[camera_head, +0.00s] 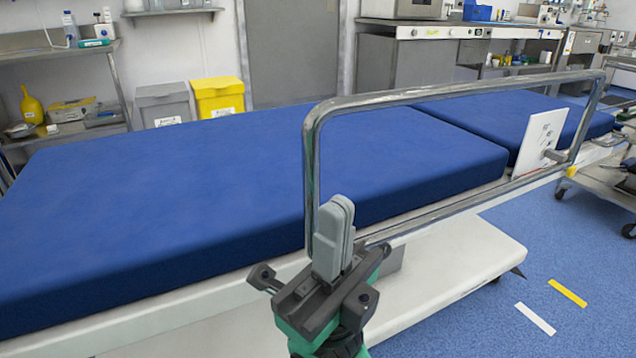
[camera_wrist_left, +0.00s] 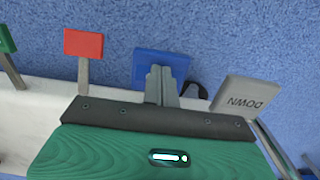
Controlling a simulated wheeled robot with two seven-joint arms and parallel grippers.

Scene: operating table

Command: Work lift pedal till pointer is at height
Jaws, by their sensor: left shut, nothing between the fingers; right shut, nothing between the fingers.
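In the left wrist view, my left gripper (camera_wrist_left: 162,80) is shut and empty, its fingertips over a blue pedal (camera_wrist_left: 182,62). I cannot tell whether they touch it. A grey pedal (camera_wrist_left: 246,100) marked "DOWN", seen upside down, is to the right. A red pedal (camera_wrist_left: 83,43) is to the left, and a green pedal (camera_wrist_left: 5,40) is cut by the left edge. No pedal visibly reads as lift. In the head view, my right gripper (camera_head: 335,225) is shut and empty, in front of the rail. A white card (camera_head: 541,138) with faint marks stands at the rail's far end; no pointer is readable.
The operating table has a blue mattress (camera_head: 190,190) and a metal side rail (camera_head: 450,97). Its white base (camera_head: 450,270) sits low beside my right gripper. Blue floor (camera_head: 590,250) with white and yellow strips is free at right. A trolley (camera_head: 600,180) stands at the right edge.

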